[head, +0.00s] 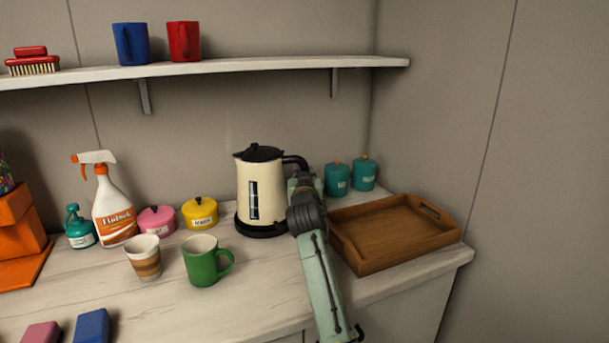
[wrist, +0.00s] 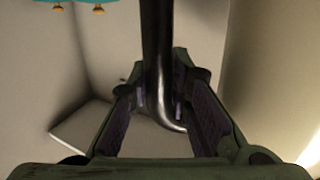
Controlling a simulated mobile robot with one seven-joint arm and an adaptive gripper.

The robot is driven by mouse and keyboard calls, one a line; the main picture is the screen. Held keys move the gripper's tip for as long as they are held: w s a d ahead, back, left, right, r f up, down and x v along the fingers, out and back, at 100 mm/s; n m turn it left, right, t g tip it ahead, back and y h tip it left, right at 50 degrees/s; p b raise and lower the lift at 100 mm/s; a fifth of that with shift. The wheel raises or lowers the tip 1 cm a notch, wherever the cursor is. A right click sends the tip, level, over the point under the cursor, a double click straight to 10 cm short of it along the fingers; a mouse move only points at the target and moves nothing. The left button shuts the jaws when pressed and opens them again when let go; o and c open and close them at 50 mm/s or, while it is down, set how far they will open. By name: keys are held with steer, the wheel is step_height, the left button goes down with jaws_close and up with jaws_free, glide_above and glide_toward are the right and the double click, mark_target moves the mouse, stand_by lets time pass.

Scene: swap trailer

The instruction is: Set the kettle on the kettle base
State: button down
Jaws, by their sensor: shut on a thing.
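The cream kettle (head: 250,185) with a black lid and a dark level window stands upright towards the back of the counter. Its black handle is on the right side and shows in the wrist view (wrist: 158,60) between my two fingers. The black kettle base (head: 260,230) shows directly under the kettle. I see no clear gap between them, but cannot tell whether the kettle is fully seated. My gripper (head: 302,180) is at the kettle's right side, shut on the handle. The gripper and arm hide part of the handle in the head view.
A wooden tray (head: 395,236) is close on the right, with teal canisters (head: 337,180) behind. A yellow pot (head: 200,214), green mug (head: 203,262) and paper cup (head: 144,258) are to the left. A shelf (head: 240,67) with mugs runs above.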

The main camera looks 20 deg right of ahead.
steer(key=shift+s, duration=0.1)
stand_by(0.5)
steer(key=c, duration=1.8)
jaws_free()
steer(key=shift+o, duration=0.2)
steer(key=shift+f, duration=0.1)
steer(key=shift+f+b, duration=0.3)
steer(key=shift+f, duration=0.25)
steer(key=v, duration=1.1)
steer(key=shift+r, duration=0.3)
steer(key=shift+a, duration=0.1)
